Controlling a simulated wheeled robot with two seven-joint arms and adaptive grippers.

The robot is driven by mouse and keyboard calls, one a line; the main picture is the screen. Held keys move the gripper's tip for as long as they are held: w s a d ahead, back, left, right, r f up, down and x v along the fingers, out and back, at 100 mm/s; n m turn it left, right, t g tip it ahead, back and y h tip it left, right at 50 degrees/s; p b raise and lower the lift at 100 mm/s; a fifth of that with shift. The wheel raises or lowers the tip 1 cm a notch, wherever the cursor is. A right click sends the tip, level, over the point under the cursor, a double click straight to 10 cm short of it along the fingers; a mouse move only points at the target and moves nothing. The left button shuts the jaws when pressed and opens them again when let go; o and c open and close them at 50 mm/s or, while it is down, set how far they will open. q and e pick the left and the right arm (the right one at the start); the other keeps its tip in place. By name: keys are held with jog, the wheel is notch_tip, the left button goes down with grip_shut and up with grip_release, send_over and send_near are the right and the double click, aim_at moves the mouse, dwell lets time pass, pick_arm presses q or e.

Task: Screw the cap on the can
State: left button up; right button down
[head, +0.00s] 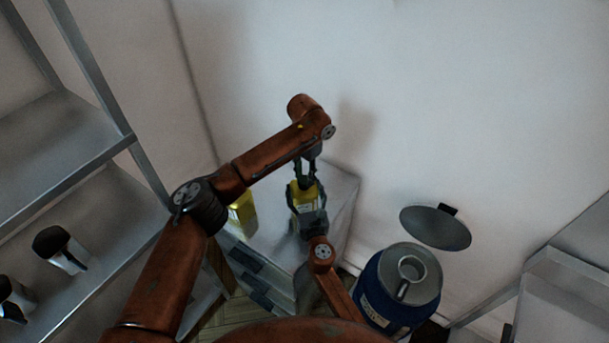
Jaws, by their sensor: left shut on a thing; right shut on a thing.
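A yellow can (303,195) with a pale label stands upright on the grey cabinet top (338,188). My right gripper (308,215) comes from the front and is shut on the can's body, hiding its lower part. My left gripper (305,178) points down from above, right over the can's top. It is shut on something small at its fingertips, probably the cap. The cap itself is too small and too hidden to make out, and I cannot tell whether it touches the can's neck.
Another yellow can (243,214) stands at the cabinet's left, partly behind my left arm. A blue drum (378,302) with a grey top and a dark round lid (436,228) is at right. Metal shelves (85,225) with dark-topped containers (62,249) stand at left.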

pick_arm(q)
jog(key=o, duration=0.7)
jog(key=shift+r, duration=0.15)
jog(key=shift+r, duration=2.15)
jog(key=shift+c, duration=0.5)
